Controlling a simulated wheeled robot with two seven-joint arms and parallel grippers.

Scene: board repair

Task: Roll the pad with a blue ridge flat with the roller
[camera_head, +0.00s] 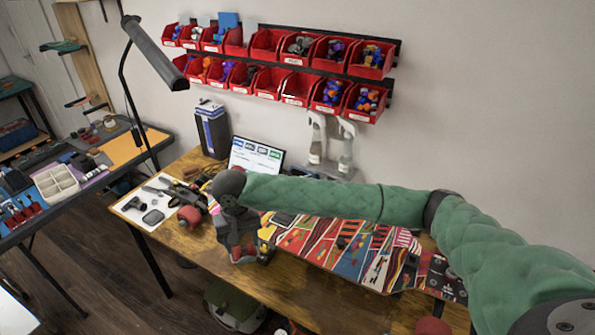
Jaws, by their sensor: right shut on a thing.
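My right gripper (243,257), on the green-sleeved arm from the right, points down over the wooden table near its front edge. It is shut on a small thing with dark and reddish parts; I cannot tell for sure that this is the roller. A long, colourful patterned board (345,252) lies to the right of the gripper, partly under my arm. I cannot make out a pad with a blue ridge; the gripper and arm hide part of the board and table. My left gripper is not in view.
The wooden table (312,300) has bare room along its front. A white mat (150,218) with dark tools lies at its left, near a red object (190,216). A display (257,154) stands behind. Red bins (268,47) hang on the wall. A lamp (155,52) reaches over the left.

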